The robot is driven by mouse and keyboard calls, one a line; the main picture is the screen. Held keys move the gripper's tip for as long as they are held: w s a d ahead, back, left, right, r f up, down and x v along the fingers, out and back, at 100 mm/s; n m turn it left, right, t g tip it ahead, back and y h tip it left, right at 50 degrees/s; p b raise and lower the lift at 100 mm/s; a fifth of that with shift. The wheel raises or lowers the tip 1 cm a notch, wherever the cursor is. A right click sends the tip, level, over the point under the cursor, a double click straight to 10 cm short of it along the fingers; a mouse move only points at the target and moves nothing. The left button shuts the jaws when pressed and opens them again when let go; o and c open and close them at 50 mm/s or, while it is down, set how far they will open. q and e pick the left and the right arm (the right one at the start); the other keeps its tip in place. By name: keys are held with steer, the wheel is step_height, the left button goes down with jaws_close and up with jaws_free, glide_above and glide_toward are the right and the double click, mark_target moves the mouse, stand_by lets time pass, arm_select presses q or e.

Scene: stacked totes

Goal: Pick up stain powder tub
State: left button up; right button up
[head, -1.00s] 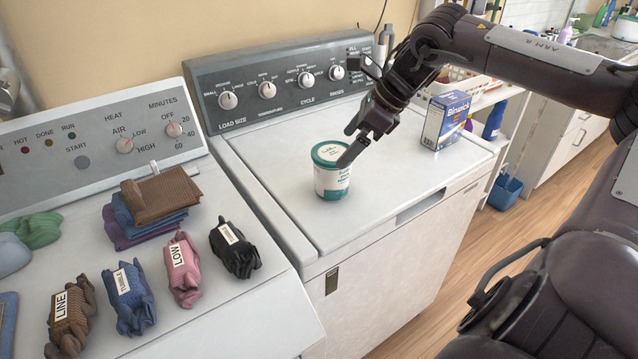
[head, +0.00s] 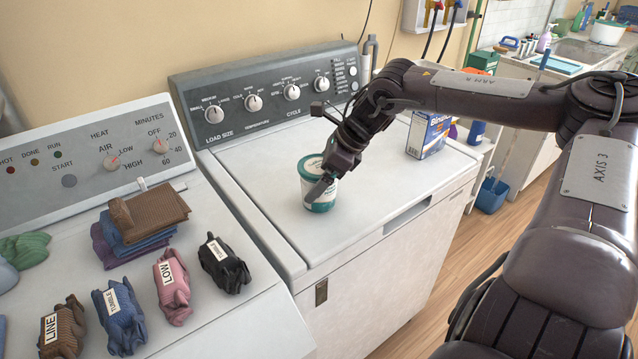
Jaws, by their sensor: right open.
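The stain powder tub (head: 312,194), white with a teal lid and teal bottom band, stands upright on the washer's white top (head: 257,195). My right gripper (head: 322,182) reaches down over it from the upper right. The gripper is open, and one dark finger lies across the front of the tub in the picture. The other finger is hidden or hard to make out, and I cannot tell whether either touches the tub. The gripper and wrist cover the tub's upper right side. My left gripper is not in view.
A blue powder box (head: 428,135) stands at the washer's right rear, behind my right arm. The control panel (head: 270,95) rises at the back. On the dryer to the left lie folded cloths (head: 150,212) and several labelled rolled bundles (head: 172,285). The washer top around the tub is clear.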

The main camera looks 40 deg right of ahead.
steer(key=c, duration=1.1)
steer(key=shift+o, duration=0.2)
steer(key=shift+r, duration=0.1)
